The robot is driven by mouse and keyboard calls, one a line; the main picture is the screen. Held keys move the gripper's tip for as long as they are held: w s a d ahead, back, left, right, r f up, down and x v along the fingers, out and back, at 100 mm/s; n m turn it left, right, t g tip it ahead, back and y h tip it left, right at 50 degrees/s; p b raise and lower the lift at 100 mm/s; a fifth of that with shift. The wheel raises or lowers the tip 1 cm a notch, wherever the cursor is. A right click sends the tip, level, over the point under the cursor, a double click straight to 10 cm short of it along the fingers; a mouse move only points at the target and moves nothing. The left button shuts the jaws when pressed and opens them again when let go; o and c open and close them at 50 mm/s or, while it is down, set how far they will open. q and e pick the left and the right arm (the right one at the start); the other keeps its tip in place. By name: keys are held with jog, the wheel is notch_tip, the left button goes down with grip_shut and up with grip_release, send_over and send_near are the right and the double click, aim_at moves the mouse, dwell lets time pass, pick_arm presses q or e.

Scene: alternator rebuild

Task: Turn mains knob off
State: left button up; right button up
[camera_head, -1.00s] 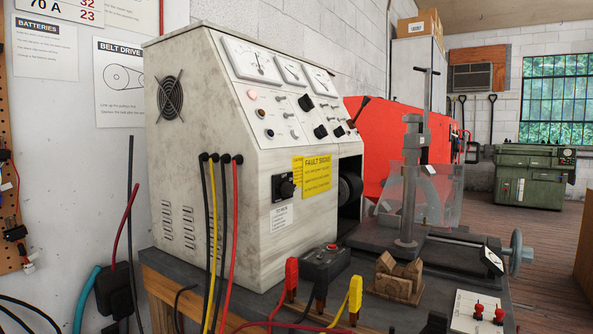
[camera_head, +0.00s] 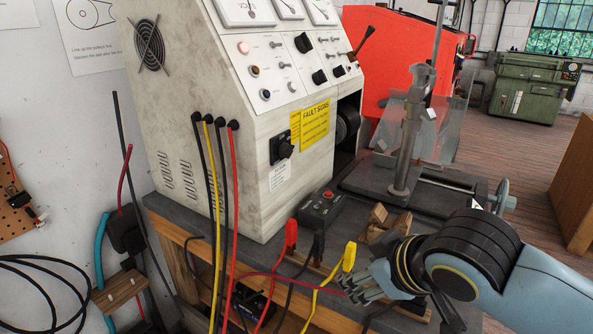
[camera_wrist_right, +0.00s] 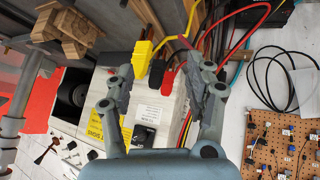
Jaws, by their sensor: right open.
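A black rotary knob (camera_head: 281,148) on a dark square plate sits low on the front of the grey-white test cabinet (camera_head: 215,75), left of a yellow fault-signs label (camera_head: 315,125). I cannot read whether it is the mains knob or its setting. It also shows upside down in the wrist view as a black knob (camera_wrist_right: 144,137) between my finger bases. My right gripper (camera_head: 362,284) is open and empty at the lower right, in front of the bench and apart from the knob. Its spread fingers (camera_wrist_right: 160,88) frame the clamps and cabinet. My left gripper is out of view.
Red (camera_head: 291,233) and yellow (camera_head: 349,257) clamps with cables stand at the bench front. A black box with a red button (camera_head: 322,208) and wooden blocks (camera_head: 383,220) lie near. A press stand (camera_head: 408,150) is to the right.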

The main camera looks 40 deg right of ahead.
jog(key=w+d+r+n+t+y, duration=0.1)
jog(key=w+d+r+t, duration=0.15)
jog(key=w, duration=0.25)
jog(key=w+d+r+n+t, duration=0.1)
jog(key=w+d+n+t, duration=0.1)
jog(key=w+d+t, duration=0.3)
jog(key=n+t+y, duration=0.1)
jog(key=n+y, duration=0.5)
jog(key=y, duration=0.2)
send_near(291, 151)
jog(key=p+x, duration=0.2)
jog(key=x, duration=0.6)
jog(key=shift+w+a, duration=0.1)
jog(key=shift+w, duration=0.3)
jog(key=shift+c, duration=0.3)
grip_shut()
